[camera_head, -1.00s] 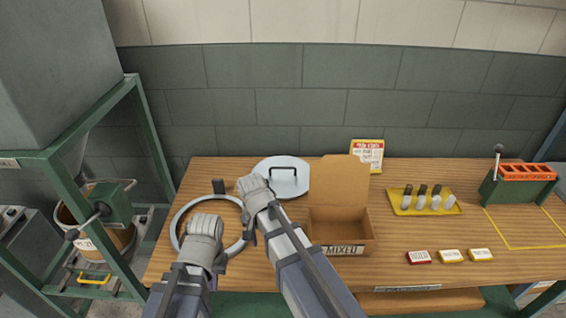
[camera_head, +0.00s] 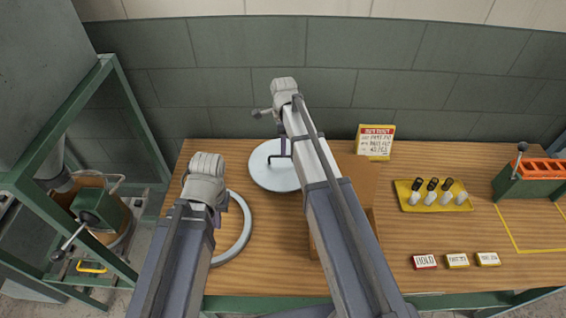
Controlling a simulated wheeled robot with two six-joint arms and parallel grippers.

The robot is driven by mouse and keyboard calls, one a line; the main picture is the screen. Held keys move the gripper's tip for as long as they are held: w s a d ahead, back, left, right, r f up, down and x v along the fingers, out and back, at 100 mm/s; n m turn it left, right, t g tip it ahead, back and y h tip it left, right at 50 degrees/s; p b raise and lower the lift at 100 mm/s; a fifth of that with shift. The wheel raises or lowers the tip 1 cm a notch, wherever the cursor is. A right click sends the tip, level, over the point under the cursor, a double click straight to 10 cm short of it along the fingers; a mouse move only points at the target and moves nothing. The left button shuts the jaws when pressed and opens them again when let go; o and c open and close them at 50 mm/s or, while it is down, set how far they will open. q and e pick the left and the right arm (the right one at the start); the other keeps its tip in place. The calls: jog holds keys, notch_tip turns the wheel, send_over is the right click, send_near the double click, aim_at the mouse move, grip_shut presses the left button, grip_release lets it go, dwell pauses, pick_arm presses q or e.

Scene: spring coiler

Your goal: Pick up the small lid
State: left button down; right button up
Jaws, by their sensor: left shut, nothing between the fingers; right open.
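The small lid (camera_head: 270,178) is a pale round disc with a dark bar handle, lying on the workbench near its back edge, left of the middle. My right gripper (camera_head: 271,120) is open above and behind the lid, its dark fingers showing below the grey hand. One finger overlaps the handle in the picture; I cannot tell whether it touches it. My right forearm covers the lid's right edge. My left gripper (camera_head: 205,185) is shut and empty, left of the lid and over the pale ring; its fingertips are mostly hidden.
The pale ring (camera_head: 244,237) lies on the bench (camera_head: 450,225). A cardboard box (camera_head: 358,172) stands mostly behind my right arm. To the right are a yellow tray (camera_head: 408,206) of cylinders, small labelled blocks, a sign card (camera_head: 375,143) and a green-orange rack (camera_head: 527,183).

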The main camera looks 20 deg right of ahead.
aim_at(283, 161)
pick_arm(q)
jog(key=shift+f+b, duration=3.5)
jog(key=shift+f, duration=0.3)
pick_arm(e)
jog(key=shift+w+f, duration=0.2)
jog(key=shift+f, duration=1.7)
jog(key=shift+w+f, duration=0.2)
jog(key=shift+f, duration=1.7)
pick_arm(q)
jog(key=shift+r, duration=0.1)
pick_arm(e)
jog(key=shift+r, duration=0.1)
jog(key=shift+c, duration=0.4)
grip_shut()
